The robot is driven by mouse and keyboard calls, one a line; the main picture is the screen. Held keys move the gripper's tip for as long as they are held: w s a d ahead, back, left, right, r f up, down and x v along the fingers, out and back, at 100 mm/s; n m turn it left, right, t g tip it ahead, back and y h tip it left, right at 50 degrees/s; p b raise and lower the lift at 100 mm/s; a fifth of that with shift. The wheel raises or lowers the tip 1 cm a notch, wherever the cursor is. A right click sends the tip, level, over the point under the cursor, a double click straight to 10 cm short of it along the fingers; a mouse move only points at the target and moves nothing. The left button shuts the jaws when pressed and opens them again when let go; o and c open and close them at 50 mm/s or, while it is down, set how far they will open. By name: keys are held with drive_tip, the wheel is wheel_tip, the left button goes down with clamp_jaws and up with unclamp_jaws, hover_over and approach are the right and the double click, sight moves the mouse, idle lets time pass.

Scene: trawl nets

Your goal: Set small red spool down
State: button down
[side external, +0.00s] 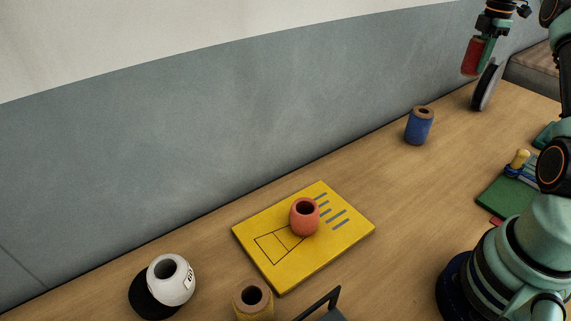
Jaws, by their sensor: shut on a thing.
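The small red spool (470,58) is a dark red cylinder, held upright in the air at the top right, above the far end of the table. My gripper (480,62) is shut on it, with a green finger showing on its right side. The other finger is hard to make out. A grey disc stands on edge below and to the right of the spool. The wooden table (380,215) lies beneath.
A blue spool (419,126) stands on the far table. A coral pot-shaped piece (304,219) stands on a yellow board (345,230). A white piece (172,284), a mustard spool (252,304) and a green board (500,199) are nearer. The grey disc (486,88) is close to the held spool.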

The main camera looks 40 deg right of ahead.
drive_tip(key=w+a+r+n, duration=0.1)
drive_tip(key=w+a+n, duration=0.2)
drive_tip(key=a, duration=0.5)
drive_tip(key=w+a+r+n, duration=0.1)
drive_tip(key=w+a+n, duration=0.25)
drive_tip(key=a, duration=0.55)
drive_tip(key=s+a+f+n, duration=0.25)
drive_tip(key=a+n, duration=0.35)
drive_tip(key=a, duration=1)
wheel_tip(320, 180, down, 19)
drive_tip(key=shift+s+a+f, duration=0.1)
drive_tip(key=shift+s+a, duration=0.05)
drive_tip(key=shift+f, duration=0.1)
drive_tip(key=c, duration=0.8)
unclamp_jaws()
drive_tip(key=shift+c, duration=0.2)
